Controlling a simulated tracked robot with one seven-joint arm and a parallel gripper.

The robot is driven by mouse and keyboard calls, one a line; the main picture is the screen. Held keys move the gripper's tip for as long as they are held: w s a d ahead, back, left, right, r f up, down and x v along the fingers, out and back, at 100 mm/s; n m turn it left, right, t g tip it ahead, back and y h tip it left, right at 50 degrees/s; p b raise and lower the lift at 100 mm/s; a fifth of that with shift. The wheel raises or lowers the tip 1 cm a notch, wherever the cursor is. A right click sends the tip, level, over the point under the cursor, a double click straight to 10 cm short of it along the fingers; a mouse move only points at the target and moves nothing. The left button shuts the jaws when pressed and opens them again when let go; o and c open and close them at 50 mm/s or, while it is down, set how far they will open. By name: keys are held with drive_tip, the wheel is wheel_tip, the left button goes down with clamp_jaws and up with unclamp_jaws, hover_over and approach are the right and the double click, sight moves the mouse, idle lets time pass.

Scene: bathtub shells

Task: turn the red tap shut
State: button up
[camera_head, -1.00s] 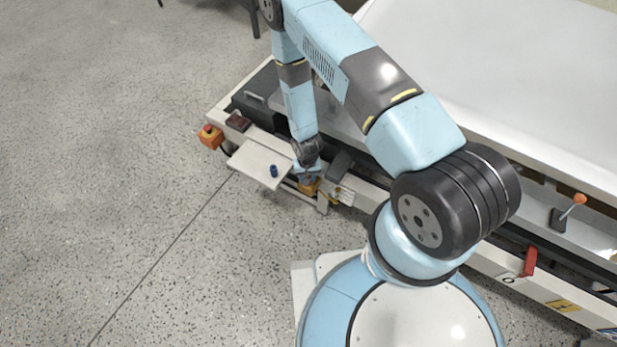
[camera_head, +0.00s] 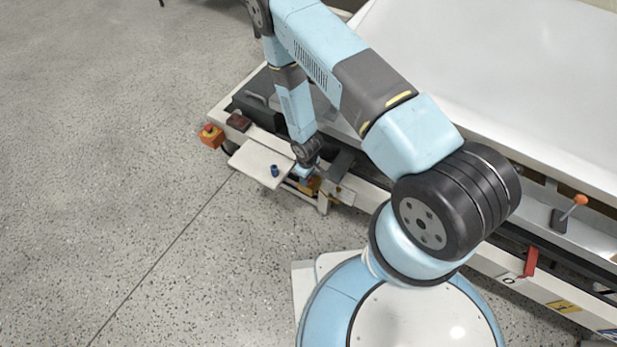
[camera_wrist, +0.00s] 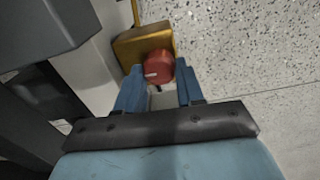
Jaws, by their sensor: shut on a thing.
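The red tap (camera_wrist: 159,65) is a round red knob with a white mark on its face. It sits on a brass-yellow block (camera_wrist: 130,46) near the top of the wrist view. My gripper (camera_wrist: 160,84) has its two blue fingers on either side of the knob and is shut on it. In the head view my gripper (camera_head: 305,174) is at the bench's front edge, over the yellow block (camera_head: 313,186). The tap is mostly hidden there by my wrist.
An orange box with a red button (camera_head: 211,135) is further left. A red lever (camera_head: 530,261) and an orange-knobbed lever (camera_head: 571,212) are at right. The floor in front is clear.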

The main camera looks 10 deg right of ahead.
drive_tip(key=shift+s+n, duration=0.2)
drive_tip(key=shift+n, duration=0.2)
drive_tip(key=o, duration=1)
drive_tip(key=shift+w, duration=0.1)
drive_tip(key=shift+o, duration=0.2)
wheel_tip(320, 180, up, 14)
drive_tip(key=shift+f, duration=0.15)
idle(0.4)
